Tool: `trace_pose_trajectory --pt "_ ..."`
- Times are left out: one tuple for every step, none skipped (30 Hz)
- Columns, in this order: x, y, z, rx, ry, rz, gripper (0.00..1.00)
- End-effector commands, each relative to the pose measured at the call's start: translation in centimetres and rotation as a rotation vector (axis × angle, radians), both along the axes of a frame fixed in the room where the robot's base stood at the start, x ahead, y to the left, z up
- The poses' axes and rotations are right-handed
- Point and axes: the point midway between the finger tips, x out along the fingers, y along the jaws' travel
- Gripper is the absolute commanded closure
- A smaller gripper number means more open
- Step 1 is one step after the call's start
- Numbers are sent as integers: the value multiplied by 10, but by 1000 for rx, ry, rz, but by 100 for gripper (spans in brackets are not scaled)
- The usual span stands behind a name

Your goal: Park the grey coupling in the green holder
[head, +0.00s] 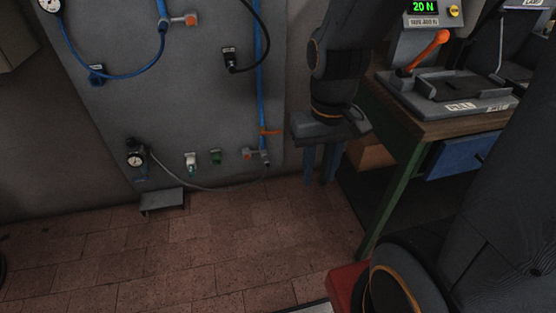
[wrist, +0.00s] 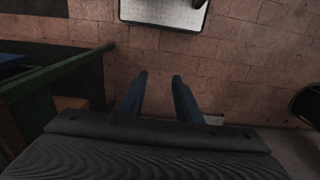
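A small green holder (head: 215,156) is fixed low on the grey wall panel in the head view. To its left is a small pale fitting (head: 190,159) with a teal lower part. A thin grey hose (head: 200,188) runs from the gauge unit to the bottom of the blue pipe. I cannot clearly make out the grey coupling; the hose's right end by the pipe is too small to read. My gripper (head: 322,163) hangs to the right of the panel, fingers down and apart. In the wrist view its fingers (wrist: 158,90) are open with only floor between them.
A workbench (head: 400,160) with a press and blue drawer stands right of my gripper. A gauge unit (head: 136,160) and a small grey ledge (head: 162,199) are low on the panel. The brick floor before the panel is clear.

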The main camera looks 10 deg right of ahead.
Motion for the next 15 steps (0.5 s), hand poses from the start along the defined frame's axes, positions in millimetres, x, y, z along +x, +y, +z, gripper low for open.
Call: trace_pose_trajectory --pt "0 0 0 0 0 0 69" --pt "0 0 0 0 0 0 69" --pt "0 0 0 0 0 0 69" --pt "0 0 0 0 0 0 67" --pt "0 0 0 0 0 0 62" --pt "1 0 -1 0 -2 0 58" --pt "4 0 -3 0 -5 0 58" --pt "7 0 -6 0 -10 0 58" --pt "14 0 -12 0 -22 0 58" --pt "20 1 -18 0 -33 1 58" --pt "28 1 -25 0 -47 1 58" --pt "42 1 -37 -1 -70 1 58" --pt "53 1 -47 -1 -90 1 58" --pt "66 1 -57 -1 -113 0 58" --pt "85 1 -72 -1 -147 0 58"
